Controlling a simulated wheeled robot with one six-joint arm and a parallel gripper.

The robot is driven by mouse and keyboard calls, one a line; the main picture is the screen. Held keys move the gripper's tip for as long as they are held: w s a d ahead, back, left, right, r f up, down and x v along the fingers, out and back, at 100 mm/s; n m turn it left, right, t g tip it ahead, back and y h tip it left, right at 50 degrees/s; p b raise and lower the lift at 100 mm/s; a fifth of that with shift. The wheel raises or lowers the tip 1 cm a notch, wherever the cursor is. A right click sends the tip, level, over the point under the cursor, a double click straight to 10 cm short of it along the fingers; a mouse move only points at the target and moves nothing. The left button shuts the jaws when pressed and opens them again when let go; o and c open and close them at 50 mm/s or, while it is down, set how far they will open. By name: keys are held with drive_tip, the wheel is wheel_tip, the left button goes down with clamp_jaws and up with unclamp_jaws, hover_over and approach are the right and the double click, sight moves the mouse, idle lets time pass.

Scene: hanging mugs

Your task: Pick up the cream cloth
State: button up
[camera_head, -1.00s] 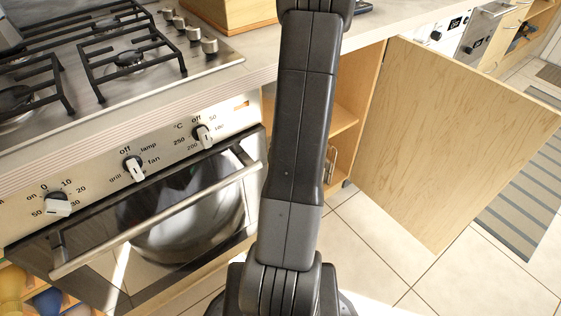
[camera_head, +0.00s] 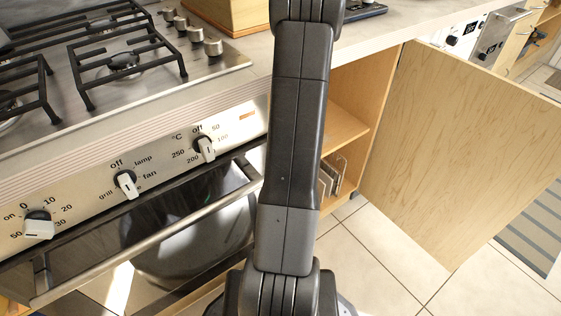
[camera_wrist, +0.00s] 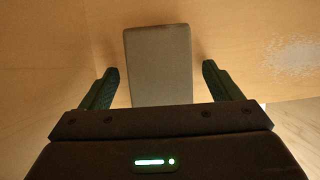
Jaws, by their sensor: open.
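My gripper (camera_wrist: 160,72) is open in the wrist view, with one dark green finger on each side. A flat beige-grey rectangular thing (camera_wrist: 158,50) with rounded corners shows between and beyond the fingers. It may be the cream cloth, but I cannot tell for sure. I see clear gaps beside it, and no finger visibly touches it. Its lower end is hidden behind my gripper body. In the head view my arm hides the gripper, and no cream cloth can be made out.
An open wooden cabinet door (camera_head: 455,150) stands to the right of my arm. Several thin upright things (camera_head: 333,176) stand low in the open cabinet (camera_head: 350,110). An oven (camera_head: 130,190) with a long bar handle is on the left. Tiled floor (camera_head: 385,265) is clear at the lower right.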

drive_tip(key=c, duration=1.2)
drive_tip(key=shift+o, duration=0.2)
drive_tip(key=shift+r, duration=0.15)
drive_tip(key=shift+w+d+r+p, duration=0.1)
drive_tip(key=shift+d+r+p, duration=0.05)
drive_tip(key=shift+r+p, duration=0.55)
drive_tip(key=r+p, duration=0.4)
drive_tip(key=d+r+p, duration=0.1)
drive_tip(key=r+p, duration=0.1)
drive_tip(key=shift+w+r, duration=0.1)
drive_tip(key=shift+w, duration=0.2)
drive_tip(key=w+d+p, duration=0.7)
drive_tip(key=w+d, duration=0.4)
drive_tip(key=d, duration=0.4)
drive_tip(key=shift+f, duration=0.3)
drive_tip(key=o, duration=0.4)
drive_tip(key=shift+c, duration=1.2)
